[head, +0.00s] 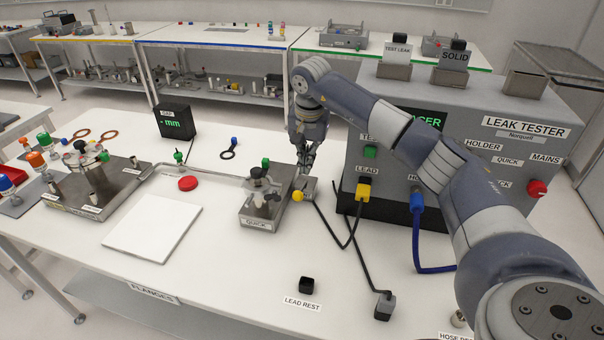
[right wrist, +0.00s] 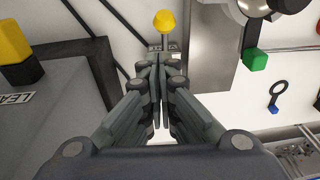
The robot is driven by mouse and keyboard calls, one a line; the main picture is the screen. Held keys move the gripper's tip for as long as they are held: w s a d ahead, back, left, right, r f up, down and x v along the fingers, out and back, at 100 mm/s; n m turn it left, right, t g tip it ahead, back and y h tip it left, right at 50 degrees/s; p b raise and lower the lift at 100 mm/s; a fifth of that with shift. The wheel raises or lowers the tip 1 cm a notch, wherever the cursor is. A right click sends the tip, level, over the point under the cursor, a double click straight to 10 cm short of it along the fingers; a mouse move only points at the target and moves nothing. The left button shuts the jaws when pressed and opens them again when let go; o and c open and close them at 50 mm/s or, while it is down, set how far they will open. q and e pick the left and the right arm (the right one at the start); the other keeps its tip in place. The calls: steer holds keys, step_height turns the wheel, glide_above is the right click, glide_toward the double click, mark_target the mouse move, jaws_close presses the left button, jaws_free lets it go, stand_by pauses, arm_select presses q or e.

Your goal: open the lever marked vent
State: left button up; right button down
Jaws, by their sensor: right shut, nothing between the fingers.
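A small lever with a yellow knob (head: 298,196) sticks out at the right side of the steel block labelled QUICK (head: 262,205). In the right wrist view the yellow knob (right wrist: 165,21) stands on a short stem just beyond my fingertips. My right gripper (head: 307,170) is shut and empty, pointing down beside the lever, just behind the knob. In the right wrist view its closed fingers (right wrist: 158,62) partly hide the lever's base. I cannot tell whether they touch it. My left gripper is not in view.
The grey leak tester (head: 470,155) stands close on the right, with a yellow plug (head: 362,190) and blue hose (head: 417,235). A black cable runs near the lever. A white plate (head: 153,228), red disc (head: 188,183) and another chamber assembly (head: 95,180) lie left. The front middle table is mostly clear.

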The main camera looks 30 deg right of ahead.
mark_target(301, 191)
steer(key=f, duration=0.1)
steer(key=a+f+p, duration=0.1)
steer(key=f, duration=0.2)
steer(key=shift+s+a+f, duration=0.15)
steer(key=shift+a+f, duration=0.1)
steer(key=shift+f, duration=0.2)
steer(key=shift+s+a+f+b, duration=0.15)
steer(key=shift+a+f+b, duration=0.15)
steer(key=shift+f+b, duration=0.25)
steer(key=shift+s+a, duration=0.1)
steer(key=shift+r, duration=0.1)
